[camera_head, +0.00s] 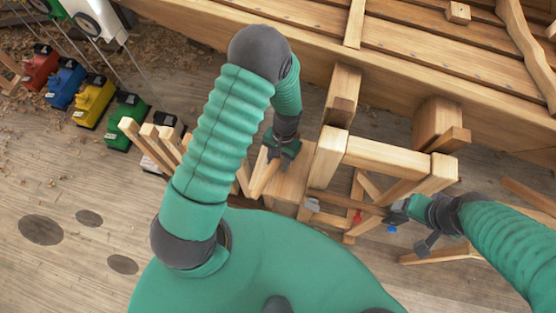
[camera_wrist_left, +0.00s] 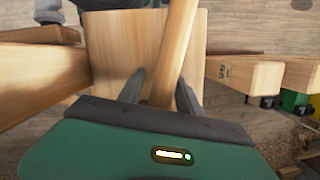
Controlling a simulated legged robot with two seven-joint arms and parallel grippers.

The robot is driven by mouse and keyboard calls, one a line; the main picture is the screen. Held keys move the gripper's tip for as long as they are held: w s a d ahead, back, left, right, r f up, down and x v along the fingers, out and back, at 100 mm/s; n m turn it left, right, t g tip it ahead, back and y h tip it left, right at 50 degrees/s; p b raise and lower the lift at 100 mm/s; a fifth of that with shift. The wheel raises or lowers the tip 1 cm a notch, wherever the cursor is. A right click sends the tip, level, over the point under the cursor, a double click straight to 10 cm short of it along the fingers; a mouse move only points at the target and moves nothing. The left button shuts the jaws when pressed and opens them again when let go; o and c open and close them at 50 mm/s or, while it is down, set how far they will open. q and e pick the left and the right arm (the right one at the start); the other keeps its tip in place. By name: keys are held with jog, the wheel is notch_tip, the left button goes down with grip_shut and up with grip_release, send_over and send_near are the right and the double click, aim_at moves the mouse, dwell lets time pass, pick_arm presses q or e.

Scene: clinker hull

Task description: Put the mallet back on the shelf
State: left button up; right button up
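My left gripper (camera_head: 284,150) points down over a flat wooden board (camera_head: 288,186), perhaps the shelf. The left wrist view shows the two dark fingers (camera_wrist_left: 160,90) apart, with a pale wooden bar (camera_wrist_left: 177,45) running between them and a gap on its left side. I cannot tell whether this bar is the mallet's handle. The board lies behind it in that view (camera_wrist_left: 108,50). My right gripper (camera_head: 396,212) is at the right end of a thin wooden stick (camera_head: 350,201) beneath the wooden frame; its fingers are too small to read. No mallet head is clearly visible.
The wooden hull (camera_head: 420,60) fills the upper right. A wooden frame (camera_head: 385,157) stands between my arms. Several upright wooden pieces (camera_head: 150,145) stand left of my left arm. Floor at lower left is free.

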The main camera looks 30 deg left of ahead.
pick_arm(q)
jog(key=shift+a, duration=0.1)
jog(key=p+v, duration=0.2)
jog(key=v, duration=1.4)
jog(key=shift+w+r+p, duration=0.2)
jog(key=shift+r+p, duration=0.1)
jog(key=shift+p, duration=0.1)
jog(key=s+r+t+p, duration=0.1)
jog(key=s+r+p, duration=0.1)
jog(key=r, duration=0.2)
jog(key=s+r+t+p, duration=0.2)
jog(key=s+r, duration=0.1)
jog(key=r, duration=0.1)
jog(key=s+r+t+p, duration=0.2)
jog(key=r, duration=0.3)
jog(key=shift+s+r+p, duration=0.1)
jog(key=shift+s+p, duration=0.1)
jog(key=shift+p, duration=0.1)
jog(key=shift+s+r, duration=0.1)
jog(key=shift+s, duration=0.05)
